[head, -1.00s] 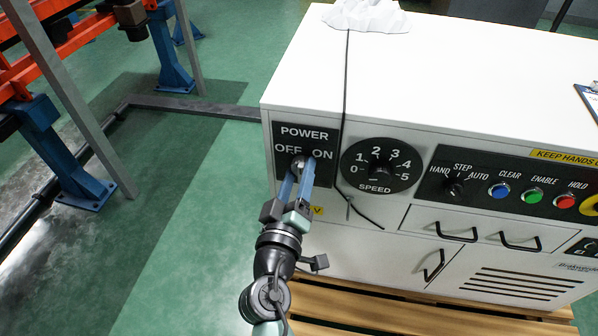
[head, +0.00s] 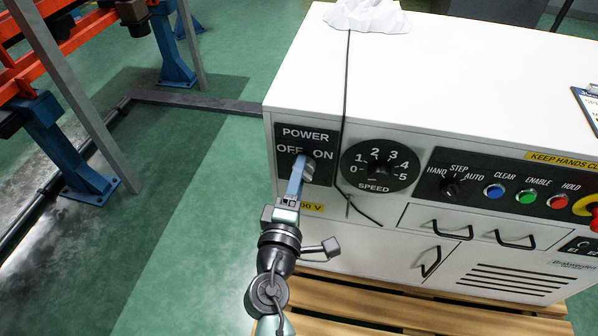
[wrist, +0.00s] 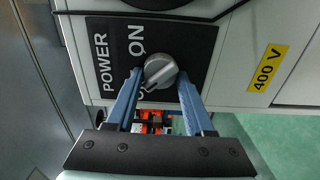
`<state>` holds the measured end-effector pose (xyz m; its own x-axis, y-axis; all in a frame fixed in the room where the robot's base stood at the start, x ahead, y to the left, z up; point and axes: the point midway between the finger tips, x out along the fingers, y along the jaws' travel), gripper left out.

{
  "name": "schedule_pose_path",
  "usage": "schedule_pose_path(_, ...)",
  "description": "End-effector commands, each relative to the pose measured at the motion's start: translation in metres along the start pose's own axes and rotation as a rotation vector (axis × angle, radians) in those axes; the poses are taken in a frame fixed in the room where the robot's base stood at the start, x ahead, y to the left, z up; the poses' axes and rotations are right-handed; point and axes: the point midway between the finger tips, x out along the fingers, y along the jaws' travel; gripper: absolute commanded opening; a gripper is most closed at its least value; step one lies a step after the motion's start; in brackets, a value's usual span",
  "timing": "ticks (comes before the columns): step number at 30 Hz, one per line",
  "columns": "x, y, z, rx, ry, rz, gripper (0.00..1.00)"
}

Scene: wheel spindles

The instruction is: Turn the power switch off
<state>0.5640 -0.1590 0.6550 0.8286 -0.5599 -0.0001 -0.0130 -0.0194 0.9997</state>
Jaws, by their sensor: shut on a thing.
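The power switch is a round grey knob (wrist: 160,71) with a raised bar, on a black panel (head: 329,138) marked POWER, OFF and ON. In the wrist view the bar slants to the lower left, towards the OFF lettering, which is mostly hidden by a finger and the knob. My gripper (wrist: 161,78) has its blue fingers on either side of the knob, shut on it. In the head view my gripper (head: 303,165) reaches the panel from below, its fingers almost in line and covering part of the knob.
The speed dial (head: 378,167) is close to the right of the panel. A black cable (head: 346,100) hangs down between them. A yellow 400 V label (wrist: 266,68) is below the panel. A wooden pallet (head: 350,303) lies under the cabinet; green floor is open at left.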

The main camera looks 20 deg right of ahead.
Motion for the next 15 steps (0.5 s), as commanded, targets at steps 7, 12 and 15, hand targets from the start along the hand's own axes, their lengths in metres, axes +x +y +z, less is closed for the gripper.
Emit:
schedule_pose_path(7, -0.0005, -0.0014, 0.0001, -0.039, 0.000, -0.002, 0.00)
schedule_pose_path(12, -0.0005, -0.0016, 0.0001, -0.043, 0.000, -0.002, 0.00)
schedule_pose_path(15, -0.0005, -0.0016, 0.0001, -0.043, 0.000, -0.002, 0.00)
